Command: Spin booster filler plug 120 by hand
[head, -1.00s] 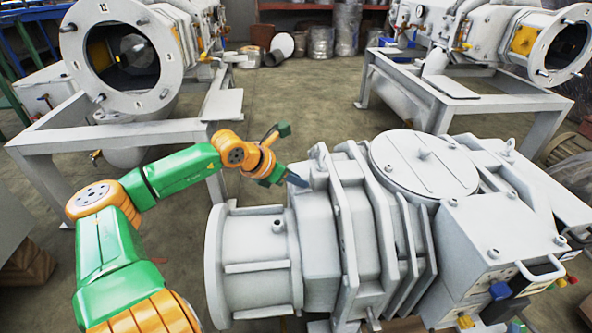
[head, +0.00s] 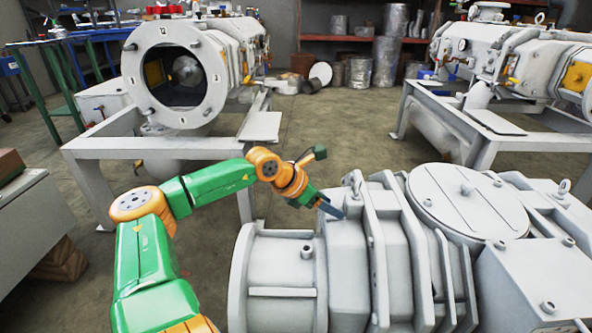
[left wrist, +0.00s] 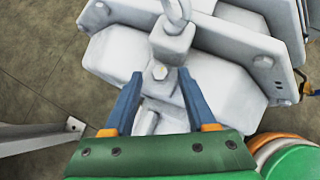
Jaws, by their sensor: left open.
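The large grey booster casting (head: 279,265) fills the lower right of the head view, with a flanged port at its left end. My left gripper (head: 331,208) reaches over its ribbed body from the left. In the left wrist view the two blue fingers of the left gripper (left wrist: 160,74) stand apart. Between their tips is a small pale hex head (left wrist: 159,72), apparently the filler plug, on a squared boss below a lifting eye (left wrist: 173,18). I cannot tell whether the fingers touch it. In the head view the plug is hidden. My right gripper is not in view.
A vacuum chamber (head: 222,103) with a round open flange stands on a grey frame (head: 95,155) behind the arm. A similar unit (head: 470,50) stands at the back right. Shelves with metal cans (head: 385,62) are at the far wall. Concrete floor lies between.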

